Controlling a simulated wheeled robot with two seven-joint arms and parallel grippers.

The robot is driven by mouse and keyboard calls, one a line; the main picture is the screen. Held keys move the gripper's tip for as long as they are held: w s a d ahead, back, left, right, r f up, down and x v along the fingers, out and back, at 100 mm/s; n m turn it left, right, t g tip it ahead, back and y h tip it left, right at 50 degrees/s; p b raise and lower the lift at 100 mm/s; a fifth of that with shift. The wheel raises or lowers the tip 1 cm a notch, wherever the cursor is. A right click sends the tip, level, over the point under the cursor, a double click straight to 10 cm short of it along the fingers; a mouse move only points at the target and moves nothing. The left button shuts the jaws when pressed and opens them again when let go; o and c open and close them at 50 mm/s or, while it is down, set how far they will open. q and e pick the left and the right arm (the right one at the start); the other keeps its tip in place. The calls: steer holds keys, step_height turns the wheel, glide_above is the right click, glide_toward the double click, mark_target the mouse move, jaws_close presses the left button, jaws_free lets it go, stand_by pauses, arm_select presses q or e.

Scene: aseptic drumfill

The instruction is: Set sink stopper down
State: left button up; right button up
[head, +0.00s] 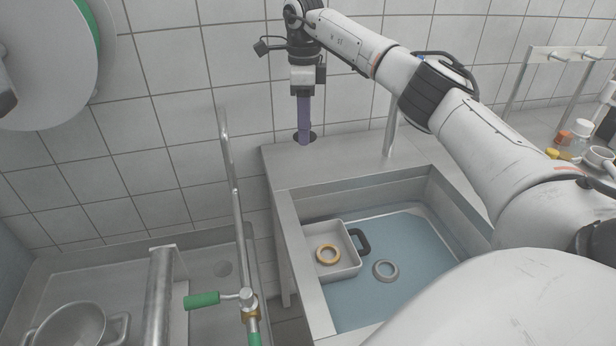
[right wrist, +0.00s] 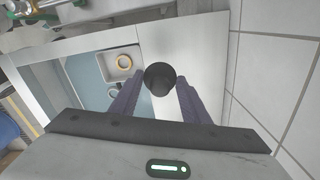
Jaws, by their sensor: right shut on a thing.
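My right gripper (head: 304,141) points straight down over the back left ledge of the sink (head: 283,165). Its purple fingers are shut on the dark round sink stopper (right wrist: 160,78), which sits between the fingertips in the right wrist view. In the head view the dark stopper (head: 313,136) shows partly behind the fingers, at or just above the ledge; I cannot tell if it touches. My left gripper is not in view.
A faucet post (head: 391,130) stands right of the gripper. The tiled wall is close behind. Bottles (head: 580,130) stand far right.

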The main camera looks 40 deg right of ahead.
steer(key=shift+d+f+m, duration=0.3)
steer(key=shift+d+m, duration=0.1)
step_height(320, 180, down, 10)
steer(key=shift+r, duration=0.2)
steer(key=shift+s, duration=0.1)
steer(key=shift+f, duration=0.15)
steer(key=o, duration=1.2)
step_height(320, 180, up, 12)
steer(key=shift+r, duration=0.2)
